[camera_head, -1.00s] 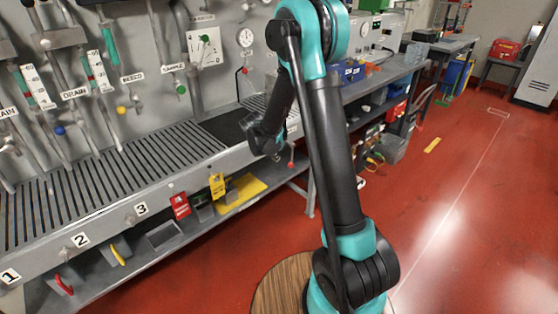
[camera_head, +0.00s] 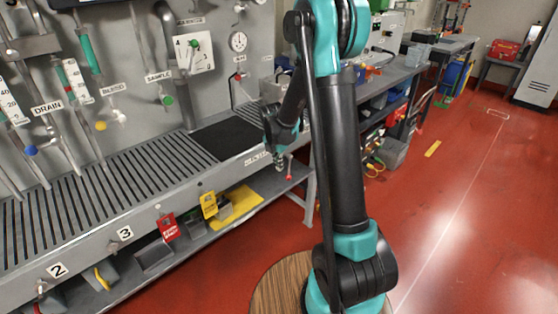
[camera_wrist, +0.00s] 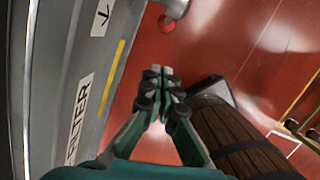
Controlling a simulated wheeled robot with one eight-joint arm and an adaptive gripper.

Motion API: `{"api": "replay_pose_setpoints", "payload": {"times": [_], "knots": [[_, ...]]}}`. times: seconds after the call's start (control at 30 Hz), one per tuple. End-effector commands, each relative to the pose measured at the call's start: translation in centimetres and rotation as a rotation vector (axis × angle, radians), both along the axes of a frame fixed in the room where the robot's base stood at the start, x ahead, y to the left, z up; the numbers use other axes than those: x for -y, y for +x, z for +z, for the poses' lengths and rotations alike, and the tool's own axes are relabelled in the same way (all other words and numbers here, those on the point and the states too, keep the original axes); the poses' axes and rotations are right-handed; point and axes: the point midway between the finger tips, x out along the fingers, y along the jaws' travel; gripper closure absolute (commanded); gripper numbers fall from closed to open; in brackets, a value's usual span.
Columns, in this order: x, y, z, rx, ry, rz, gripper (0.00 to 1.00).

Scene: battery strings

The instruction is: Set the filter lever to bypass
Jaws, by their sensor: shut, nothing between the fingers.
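My gripper (camera_wrist: 163,76) points down, shut and empty, beside the bench edge (camera_head: 280,161).
A wooden round top (camera_head: 275,285) lies under my arm. Red floor (camera_head: 470,230) is open at the right.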

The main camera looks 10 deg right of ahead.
Motion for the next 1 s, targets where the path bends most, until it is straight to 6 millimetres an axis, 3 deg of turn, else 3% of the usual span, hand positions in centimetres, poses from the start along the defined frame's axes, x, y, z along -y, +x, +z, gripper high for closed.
{"api": "replay_pose_setpoints", "payload": {"times": [0.33,0.6,1.0], "knots": [[0.7,0.9,-5.6,0.001,-0.001,0.0,1.0],[3.0,3.3,-5.5,0.001,-0.001,-0.001,1.0],[3.4,3.7,-5.5,0.001,-0.001,0.0,1.0]]}}
